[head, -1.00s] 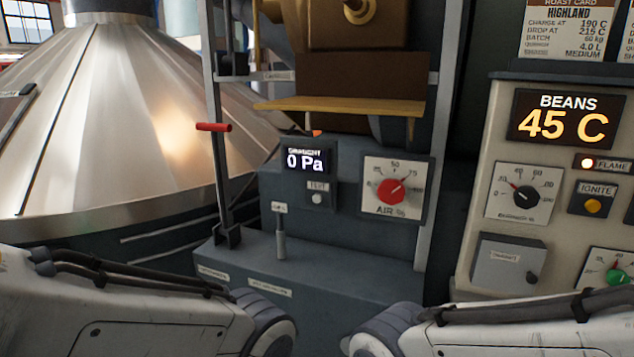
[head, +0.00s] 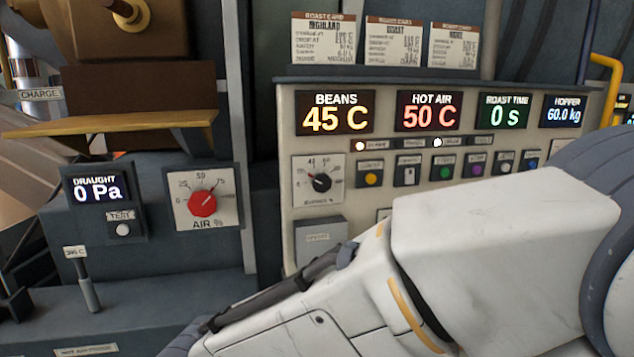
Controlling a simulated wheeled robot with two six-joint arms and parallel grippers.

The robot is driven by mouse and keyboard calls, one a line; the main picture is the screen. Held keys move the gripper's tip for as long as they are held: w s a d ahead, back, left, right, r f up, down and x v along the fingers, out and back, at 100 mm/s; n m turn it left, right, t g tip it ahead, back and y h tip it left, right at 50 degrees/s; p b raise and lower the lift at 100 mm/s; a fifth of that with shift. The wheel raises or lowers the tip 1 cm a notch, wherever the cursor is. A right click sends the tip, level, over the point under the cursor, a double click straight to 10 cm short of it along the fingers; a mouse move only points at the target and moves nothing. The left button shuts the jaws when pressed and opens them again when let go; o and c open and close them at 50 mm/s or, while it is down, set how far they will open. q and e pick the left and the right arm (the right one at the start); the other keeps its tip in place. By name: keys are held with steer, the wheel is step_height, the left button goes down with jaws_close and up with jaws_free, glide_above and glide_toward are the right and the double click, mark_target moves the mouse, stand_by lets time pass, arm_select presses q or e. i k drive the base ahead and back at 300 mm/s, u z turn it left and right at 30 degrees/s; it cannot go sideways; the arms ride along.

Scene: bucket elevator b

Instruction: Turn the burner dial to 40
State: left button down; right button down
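The burner dial (head: 319,181) is a black knob on a white square scale plate marked in percent. It sits on the cream control panel, below the BEANS display and left of the yellow ignite button. Its pointer is aimed to the upper left; the exact value is too small to read. My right arm crosses the lower right of the head view in front of the panel, apart from the dial in the picture. Neither gripper shows in the frame.
The red AIR dial (head: 202,203) is on the grey cabinet to the left, beside the DRAUGHT display (head: 96,189). A lever (head: 88,289) stands below them. A small grey box (head: 320,238) sits under the burner dial. Roast cards (head: 392,42) stand above the panel.

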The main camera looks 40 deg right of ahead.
mark_target(322, 182)
steer(key=k, duration=1.2)
steer(key=z, duration=0.85)
steer(key=i, duration=0.9)
